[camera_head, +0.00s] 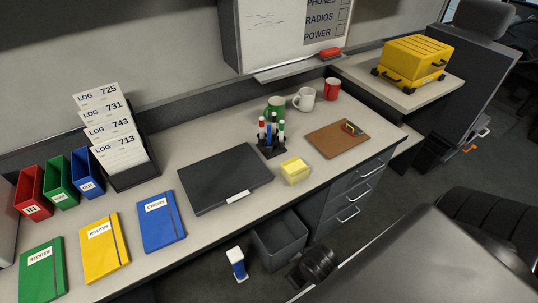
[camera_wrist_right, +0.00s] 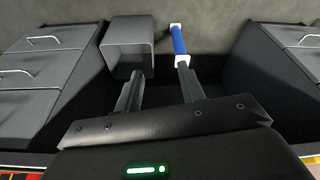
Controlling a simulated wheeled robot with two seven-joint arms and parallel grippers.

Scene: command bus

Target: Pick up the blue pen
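A black pen holder (camera_head: 270,151) stands on the desk, left of a yellow block, with several upright pens in it. Among the red-, green- and blue-coloured pens, a blue one (camera_head: 269,137) shows near the front; its lower end is hidden by the holder. My right gripper (camera_wrist_right: 158,92) is in the right wrist view, with its two fingers apart and nothing between them. Beyond the fingers the floor shows, and no pen is in that view. I see neither gripper clearly in the head view, and my left gripper is not in view.
A dark flat case (camera_head: 226,178), yellow block (camera_head: 295,170), clipboard (camera_head: 338,138) and mugs (camera_head: 304,98) surround the holder. Below the desk are a grey bin (camera_head: 279,241) and a blue-and-white cylinder (camera_head: 237,263), also in the wrist view (camera_wrist_right: 179,42). Drawers (camera_head: 350,191) border the floor gap.

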